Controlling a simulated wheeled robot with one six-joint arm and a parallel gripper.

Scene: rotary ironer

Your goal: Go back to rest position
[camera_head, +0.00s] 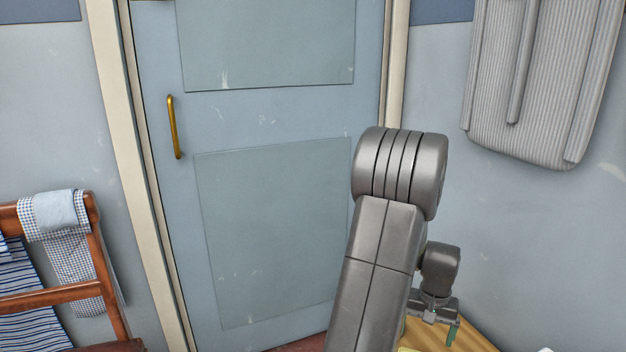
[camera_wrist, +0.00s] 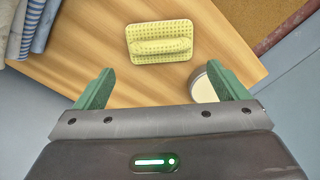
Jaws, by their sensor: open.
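My gripper (camera_wrist: 162,92) is open in the wrist view, with its two green fingers spread wide and nothing between them. It is above a wooden table top (camera_wrist: 100,65). In the head view my grey arm rises at the right of centre, and my gripper (camera_head: 436,318) shows small beside it, low over the wooden surface (camera_head: 470,342). The arm hides part of the door and most of the table.
A yellow dotted pad with a raised handle (camera_wrist: 160,43) lies on the table ahead of my fingers. A pale round item (camera_wrist: 205,85) sits by the right finger. Folded cloths (camera_wrist: 30,25) lie at the left. A door (camera_head: 270,235) and a wooden rack with cloths (camera_head: 55,290) stand beyond.

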